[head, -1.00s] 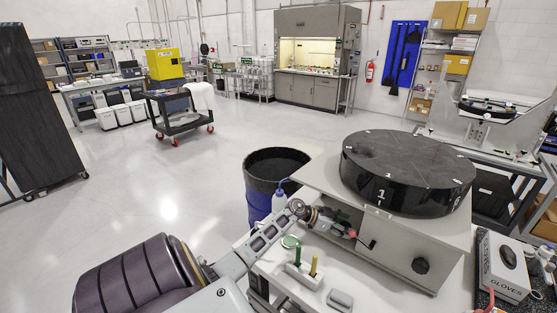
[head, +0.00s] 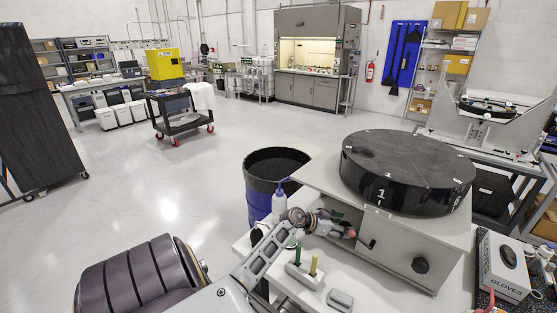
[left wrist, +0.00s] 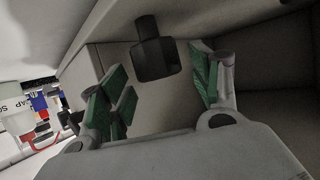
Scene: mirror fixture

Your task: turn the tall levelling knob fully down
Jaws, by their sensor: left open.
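The mirror fixture is a pale grey box (head: 400,258) with a thick black disc (head: 405,170) on top. My left gripper (head: 341,226) is at the left end of the fixture, by its open underside. It is open and empty, with green finger pads. In the left wrist view a dark knob (left wrist: 155,52) with a blocky end hangs from the fixture. It lies ahead of my left gripper (left wrist: 160,82), between the two fingers in the picture; I see no contact. I cannot tell if it is the tall one. A round black knob (head: 420,265) sits on the front face. My right gripper is out of view.
A small holder (head: 303,276) with green and yellow handled tools and a grey block (head: 340,300) stand on the bench near my left arm. A wash bottle (head: 280,202) stands behind it. A blue bin (head: 258,205) is beyond. A glove box (head: 503,265) is at right.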

